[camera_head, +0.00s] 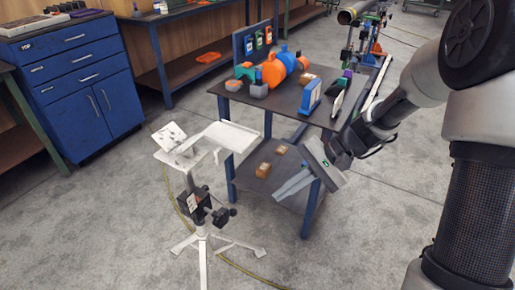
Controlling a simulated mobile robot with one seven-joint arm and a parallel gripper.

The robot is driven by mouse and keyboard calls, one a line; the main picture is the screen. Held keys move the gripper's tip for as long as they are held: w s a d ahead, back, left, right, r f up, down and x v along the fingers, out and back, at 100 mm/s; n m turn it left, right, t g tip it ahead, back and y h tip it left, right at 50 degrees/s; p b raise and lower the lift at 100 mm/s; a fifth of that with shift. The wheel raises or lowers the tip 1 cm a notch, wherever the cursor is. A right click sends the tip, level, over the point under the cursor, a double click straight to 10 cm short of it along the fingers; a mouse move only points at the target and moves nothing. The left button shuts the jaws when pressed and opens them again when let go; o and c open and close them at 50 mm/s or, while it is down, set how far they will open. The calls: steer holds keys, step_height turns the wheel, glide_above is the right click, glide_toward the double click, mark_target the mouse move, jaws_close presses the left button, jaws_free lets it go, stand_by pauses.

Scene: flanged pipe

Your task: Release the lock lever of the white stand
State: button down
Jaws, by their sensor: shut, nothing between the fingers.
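The white stand (203,262) stands on the floor left of centre, with splayed feet and a white tray-like head (229,136) and a tilted plate at its top. A black clamp block (195,203) with dark knobs sits on its post. A dark knob or lever (222,215) sticks out to the right of the post; which part is the lock lever is too small to tell. My gripper (277,196) points down and left, to the right of the stand and apart from it, in front of the table's lower shelf. Its fingers are together and empty.
A table (232,94) with blue legs carries an orange and blue pipe part (274,71), bottles and small boxes behind my gripper. Small boxes (263,170) lie on its lower shelf. A blue cabinet (75,90) stands back left. The floor around the stand's front is clear.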

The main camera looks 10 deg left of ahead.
steer(key=w+a+f+m+t+y, duration=0.2)
steer(key=f+m, duration=0.3)
steer(key=f, duration=0.5)
steer(key=w+a+f+m+t+y, duration=0.2)
steer(key=f+m, duration=0.4)
steer(key=f, duration=0.5)
steer(key=w+a+f+m+t+y+b, duration=0.1)
steer(key=f+m+t, duration=0.4)
steer(key=f, duration=0.6)
steer(key=w+a+t+y, duration=0.1)
steer(key=a+y, duration=0.1)
steer(key=shift+f+m+y, duration=0.25)
steer(key=shift+m+y, duration=0.15)
steer(key=shift+a, duration=0.1)
steer(key=b+x, duration=0.3)
steer(key=x, duration=0.7)
steer(key=r, duration=0.2)
steer(key=s+d+r, duration=0.1)
steer(key=shift+r, duration=0.35)
steer(key=shift+r+p, duration=0.1)
steer(key=shift+p, duration=0.3)
